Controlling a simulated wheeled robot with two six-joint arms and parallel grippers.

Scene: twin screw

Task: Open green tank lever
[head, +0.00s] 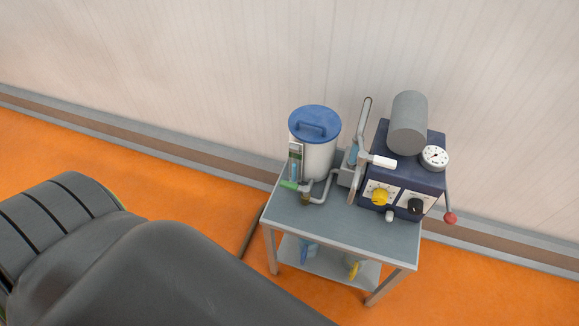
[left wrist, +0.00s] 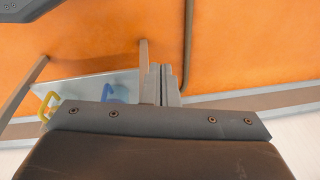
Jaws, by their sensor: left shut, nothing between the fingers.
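A white tank (head: 318,158) with a blue lid (head: 315,122) stands on the left part of a grey cart top. A small green lever (head: 289,185) sticks out to the left at the tank's base, beside a brass-coloured fitting and a grey pipe. The lever cannot be made out in the left wrist view. My left gripper (left wrist: 163,72) shows in the left wrist view, shut and empty, with orange floor and a cart leg behind it. In the head view my left arm fills the lower left and its fingers are hidden. My right gripper is in neither view.
The cart top (head: 345,232) has bare room at its front. A dark blue machine (head: 415,175) with a grey cylinder, gauge, knobs and red-tipped lever stands at right. A blue item (head: 308,252) and a yellow item (head: 354,268) are on the lower shelf. A wall rises behind.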

